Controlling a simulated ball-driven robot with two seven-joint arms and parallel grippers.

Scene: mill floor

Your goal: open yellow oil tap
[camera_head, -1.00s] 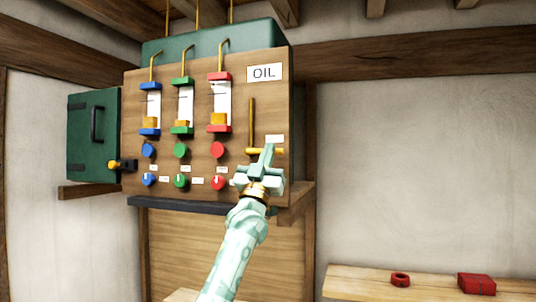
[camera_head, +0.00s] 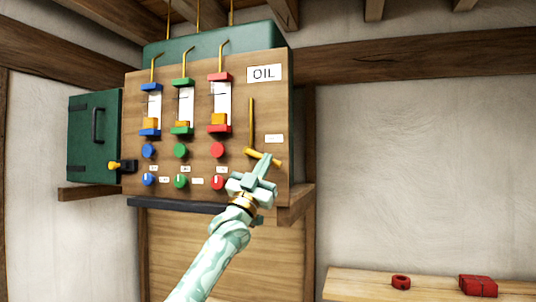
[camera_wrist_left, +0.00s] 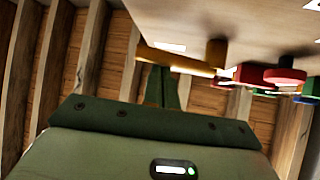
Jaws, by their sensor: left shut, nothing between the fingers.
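The yellow oil tap (camera_head: 254,153) is on the wooden panel, below a vertical yellow pipe. Its bar handle slopes down to the right. My left gripper (camera_head: 266,161) is shut and empty, with its fingertips at the right part of the handle. In the left wrist view the tap's yellow bar (camera_wrist_left: 180,61) runs across just beyond the dark green fingers (camera_wrist_left: 163,85). They appear to touch or nearly touch it; the exact contact is hard to tell. My right gripper is out of view.
Blue, green and red knobs (camera_head: 180,150) sit left of the tap, below sight gauges. An OIL sign (camera_head: 264,73) is above. A green door (camera_head: 94,135) stands at far left. A shelf (camera_head: 350,284) at lower right holds a red ring (camera_head: 400,281) and red block (camera_head: 477,285).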

